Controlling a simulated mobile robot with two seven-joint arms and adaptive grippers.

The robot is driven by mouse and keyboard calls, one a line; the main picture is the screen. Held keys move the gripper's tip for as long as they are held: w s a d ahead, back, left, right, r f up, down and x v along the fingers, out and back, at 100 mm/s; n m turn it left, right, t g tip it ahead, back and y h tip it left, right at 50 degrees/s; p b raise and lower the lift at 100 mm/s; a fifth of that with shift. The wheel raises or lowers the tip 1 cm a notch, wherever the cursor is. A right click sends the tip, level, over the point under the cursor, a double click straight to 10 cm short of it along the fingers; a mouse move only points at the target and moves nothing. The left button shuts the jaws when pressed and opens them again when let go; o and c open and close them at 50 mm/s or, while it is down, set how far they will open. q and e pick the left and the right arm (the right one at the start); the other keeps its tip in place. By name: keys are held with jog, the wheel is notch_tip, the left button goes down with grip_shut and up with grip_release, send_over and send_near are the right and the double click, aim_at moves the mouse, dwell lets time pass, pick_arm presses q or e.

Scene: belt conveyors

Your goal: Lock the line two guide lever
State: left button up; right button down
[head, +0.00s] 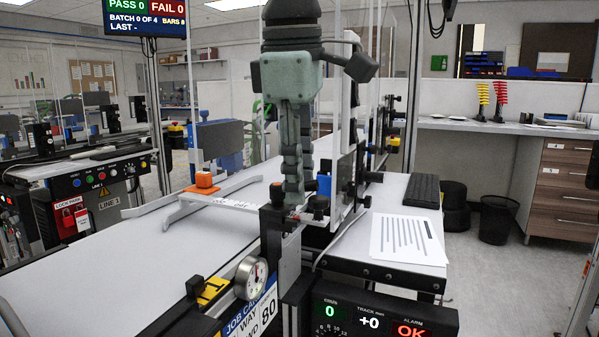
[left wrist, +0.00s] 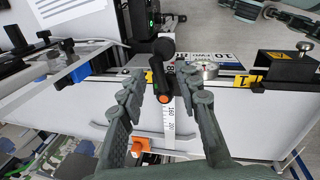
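My left gripper (head: 294,192) points down over the line two guide rail, and its fingers overlap in the head view. In the left wrist view the same gripper (left wrist: 164,88) is open, its two fingers well apart. A short dark lever with an orange end (left wrist: 163,96) shows between the fingers, with a gap on each side. I cannot tell whether the fingers reach down to its height. A black round knob (head: 318,205) shows just right of the fingertips in the head view. The lever is mostly hidden there.
A dial gauge (head: 251,278) stands in front of the gripper. A clear guard panel (head: 345,150) rises close behind. An orange block (head: 204,180) sits over the belt (head: 120,270) at left. A side table with a paper sheet (head: 407,240) and keyboard (head: 422,190) lies right.

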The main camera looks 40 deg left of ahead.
pick_arm(q)
grip_shut()
dwell(0.3)
jog(key=m, duration=0.2)
jog(key=s+m, duration=0.1)
jog(key=shift+m+h, duration=0.3)
jog(key=shift+m, duration=0.1)
jog(key=m, duration=0.2)
jog(key=s+m+h, duration=0.1)
jog(key=m, duration=0.1)
jog(key=shift+s+a, duration=0.15)
jog(key=shift+a, duration=0.05)
jog(key=shift+s+a+m+g+h, duration=0.3)
jog(key=shift+a+m, duration=0.1)
jog(key=shift+m, duration=1.55)
jog(key=shift+s+a+m+g+h, duration=0.2)
jog(key=shift+a+m, duration=0.25)
jog(key=shift+m, duration=1.45)
jog(key=shift+s+a+m+g+h, duration=0.2)
jog(key=shift+s+a+m, duration=0.2)
jog(key=shift+m, duration=1.55)
